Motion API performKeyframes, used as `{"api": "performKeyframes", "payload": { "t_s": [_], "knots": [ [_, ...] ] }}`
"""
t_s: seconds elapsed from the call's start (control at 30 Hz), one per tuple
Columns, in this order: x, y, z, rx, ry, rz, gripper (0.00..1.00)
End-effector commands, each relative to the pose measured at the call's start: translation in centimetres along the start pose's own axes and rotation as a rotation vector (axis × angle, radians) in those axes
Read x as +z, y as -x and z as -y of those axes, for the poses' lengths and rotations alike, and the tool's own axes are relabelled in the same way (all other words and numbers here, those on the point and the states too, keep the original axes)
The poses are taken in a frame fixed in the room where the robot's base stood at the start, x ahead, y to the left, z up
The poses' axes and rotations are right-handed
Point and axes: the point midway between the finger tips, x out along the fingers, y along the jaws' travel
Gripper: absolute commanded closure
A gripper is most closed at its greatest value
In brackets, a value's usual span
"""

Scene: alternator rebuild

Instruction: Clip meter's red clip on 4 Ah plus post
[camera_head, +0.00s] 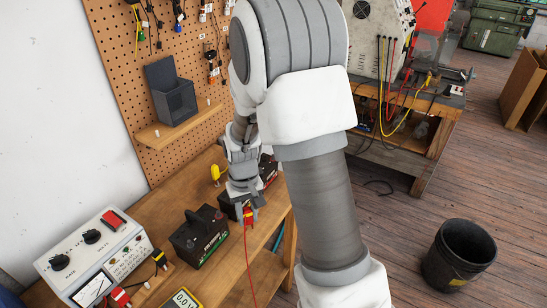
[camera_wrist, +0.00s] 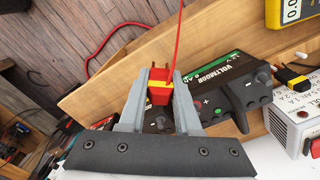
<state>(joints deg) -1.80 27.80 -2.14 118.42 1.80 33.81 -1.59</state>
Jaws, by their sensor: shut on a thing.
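My gripper (camera_head: 247,213) is shut on the meter's red clip (camera_wrist: 158,85), which has a yellow band and a red lead. It holds the clip near the bench's front edge. A black battery with a green stripe (camera_head: 202,240) stands left of my gripper; it also shows in the wrist view (camera_wrist: 232,80), with a plus mark near one end. Another dark battery (camera_wrist: 156,118) is partly hidden behind my gripper's fingers. I cannot read which battery is the 4 Ah one, and its plus post is not clearly visible. The yellow meter (camera_head: 183,300) is cut off at the bottom edge.
A white test unit (camera_head: 95,258) with red and black clips beside it stands on the bench's left. A pegboard (camera_head: 125,70) with a grey bin (camera_head: 178,103) rises behind. A yellow-handled item (camera_head: 216,173) is behind my gripper. A black bucket (camera_head: 460,255) stands on the floor at right.

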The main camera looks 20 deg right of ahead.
Motion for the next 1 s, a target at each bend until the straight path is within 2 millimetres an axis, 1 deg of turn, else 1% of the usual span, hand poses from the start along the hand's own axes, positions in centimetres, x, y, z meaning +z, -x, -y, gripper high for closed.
{"api": "performKeyframes", "payload": {
  "t_s": [0.23,0.37,0.47,0.7,0.87,0.9,1.0],
  "knots": [
    [0.0,0.1,0.0,0.0,0.0,0.0,0.95],
    [0.0,1.0,0.0,0.0,0.0,-0.001,0.95],
    [0.0,2.3,0.0,0.0,0.0,-0.001,0.95],
    [0.0,6.6,0.0,0.0,0.0,-0.001,0.95],
    [-0.1,9.2,0.0,0.0,0.0,-0.002,0.95],
    [-1.0,8.2,-0.8,0.0,0.018,0.0,0.95],
    [-2.8,8.1,-2.0,0.0,0.061,0.0,0.95]
  ]
}}
